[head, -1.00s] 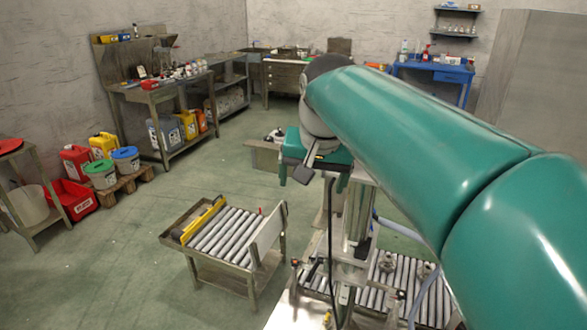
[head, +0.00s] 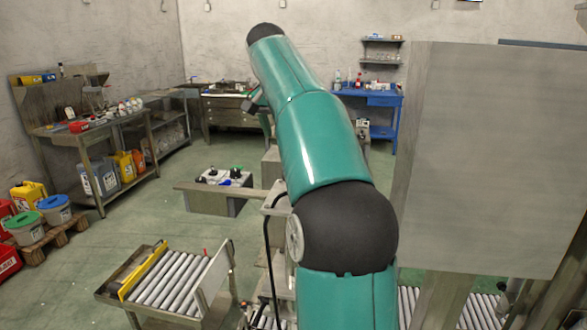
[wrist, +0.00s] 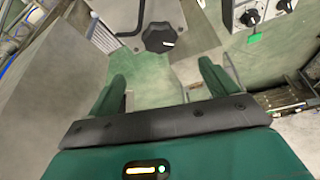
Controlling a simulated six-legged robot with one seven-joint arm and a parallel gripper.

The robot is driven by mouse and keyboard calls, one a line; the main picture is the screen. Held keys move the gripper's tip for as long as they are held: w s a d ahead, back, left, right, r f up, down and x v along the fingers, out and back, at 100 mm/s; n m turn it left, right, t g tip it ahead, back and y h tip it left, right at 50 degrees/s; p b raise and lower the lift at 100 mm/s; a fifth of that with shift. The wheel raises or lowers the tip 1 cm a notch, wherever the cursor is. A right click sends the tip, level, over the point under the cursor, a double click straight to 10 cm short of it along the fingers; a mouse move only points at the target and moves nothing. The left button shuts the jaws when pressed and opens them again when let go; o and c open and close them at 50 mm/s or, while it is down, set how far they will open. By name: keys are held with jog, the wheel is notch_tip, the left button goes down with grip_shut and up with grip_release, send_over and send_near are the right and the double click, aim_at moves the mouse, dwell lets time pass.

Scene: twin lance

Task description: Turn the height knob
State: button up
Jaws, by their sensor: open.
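A black lobed knob (wrist: 158,37) with a white pointer mark sits on a grey panel (wrist: 190,22) at the top middle of the wrist view. I cannot read a label that names it as the height knob. My gripper (wrist: 162,75) is open and empty, its two green fingers spread wide. The knob appears between and beyond the fingertips, apart from both. In the head view my arm stretches up and away, and the gripper's fingers cannot be made out there.
A control box (wrist: 262,14) with smaller black knobs and a green tag is at the wrist view's upper right. In the head view a low box (head: 220,190) carries several controls. A roller table (head: 170,285) stands at lower left. A large grey panel (head: 490,150) stands right of my arm.

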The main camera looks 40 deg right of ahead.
jog(key=x, duration=1.3)
jog(key=c, duration=1)
